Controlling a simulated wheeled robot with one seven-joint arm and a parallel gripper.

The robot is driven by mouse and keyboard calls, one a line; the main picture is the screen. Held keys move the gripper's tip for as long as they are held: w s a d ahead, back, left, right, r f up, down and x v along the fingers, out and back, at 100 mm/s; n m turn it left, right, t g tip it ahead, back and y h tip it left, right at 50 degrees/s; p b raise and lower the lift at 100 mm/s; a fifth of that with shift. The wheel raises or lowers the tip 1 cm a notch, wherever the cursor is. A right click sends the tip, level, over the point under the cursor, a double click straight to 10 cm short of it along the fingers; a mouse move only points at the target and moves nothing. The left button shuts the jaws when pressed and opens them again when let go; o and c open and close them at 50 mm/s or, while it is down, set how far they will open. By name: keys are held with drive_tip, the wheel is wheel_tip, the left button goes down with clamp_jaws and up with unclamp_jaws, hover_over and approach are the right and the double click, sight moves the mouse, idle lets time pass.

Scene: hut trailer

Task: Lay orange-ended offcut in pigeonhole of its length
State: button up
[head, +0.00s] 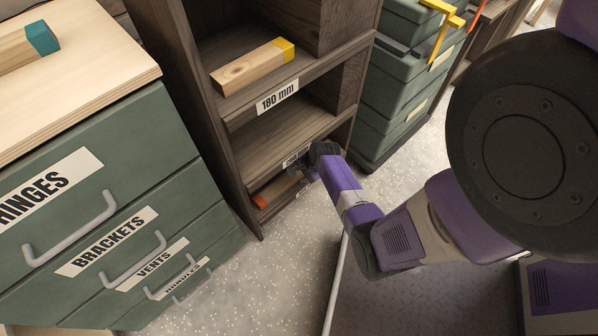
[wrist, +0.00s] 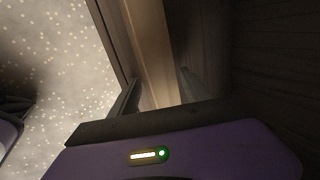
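The orange-ended offcut (head: 280,190) lies low in the bottom pigeonhole of the dark wooden rack, its orange end (head: 260,201) toward the left. My gripper (head: 305,170) is at the right part of this offcut, partly hidden by my wrist. In the wrist view my two fingers (wrist: 160,77) stand on either side of the wooden bar (wrist: 150,35); whether they press on it I cannot tell. The label (head: 297,155) above this pigeonhole is partly covered by my gripper. A yellow-ended offcut (head: 252,67) lies in the pigeonhole labelled 180 mm (head: 277,95).
The middle pigeonhole (head: 285,128) looks empty. A green drawer cabinet (head: 110,215) stands close on the left, with a teal-ended offcut (head: 25,47) on its top. Green toolboxes (head: 400,75) stand to the right of the rack. Speckled floor (head: 270,275) lies open in front.

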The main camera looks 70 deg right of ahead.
drive_tip(key=shift+s+a+f, duration=0.35)
drive_tip(key=shift+s+f, duration=0.05)
drive_tip(key=shift+s, duration=0.05)
drive_tip(key=shift+r, duration=0.1)
drive_tip(key=p+v, duration=0.4)
drive_tip(key=v, duration=0.4)
drive_tip(key=shift+w+d+r, duration=0.15)
drive_tip(key=shift+w+d, duration=0.15)
drive_tip(key=shift+w, duration=0.05)
